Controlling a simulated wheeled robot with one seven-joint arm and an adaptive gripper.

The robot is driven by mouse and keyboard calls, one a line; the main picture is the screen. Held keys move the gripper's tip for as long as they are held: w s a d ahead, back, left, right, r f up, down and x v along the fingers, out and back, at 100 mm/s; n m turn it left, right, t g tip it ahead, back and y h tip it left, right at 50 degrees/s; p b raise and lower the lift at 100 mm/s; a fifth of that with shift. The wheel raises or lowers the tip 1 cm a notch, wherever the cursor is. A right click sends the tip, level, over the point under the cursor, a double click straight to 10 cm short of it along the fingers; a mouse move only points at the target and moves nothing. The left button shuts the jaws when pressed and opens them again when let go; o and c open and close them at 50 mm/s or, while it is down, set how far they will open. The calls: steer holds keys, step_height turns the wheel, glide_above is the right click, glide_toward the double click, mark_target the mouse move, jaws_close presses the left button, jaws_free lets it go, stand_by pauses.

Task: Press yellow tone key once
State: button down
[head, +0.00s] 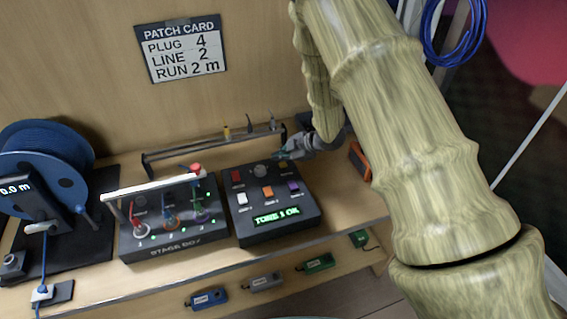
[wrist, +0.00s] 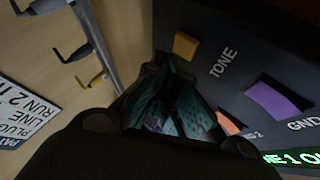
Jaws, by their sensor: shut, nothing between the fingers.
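The yellow tone key (wrist: 185,46) sits beside the word TONE on the dark console in the wrist view. In the head view the console (head: 247,210) stands on the bench, and its lit display (head: 277,217) reads TONE 1 OK. My gripper (head: 284,155) is shut and empty at the console's back right corner. In the wrist view my fingertips (wrist: 168,66) show just below the yellow key in the picture. I cannot tell whether they touch it. In the head view the fingers partly cover the key's corner.
Red, white, orange and purple (head: 293,187) keys and a grey knob (head: 260,170) share the console. The stage box (head: 172,248) with its white handle stands to the left. A rail with hooks (head: 215,142) lies behind. A cable reel (head: 40,165) is far left.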

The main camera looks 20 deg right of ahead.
mark_target(282, 166)
steer(key=shift+r+p, duration=1.8)
steer(key=shift+r, duration=0.7)
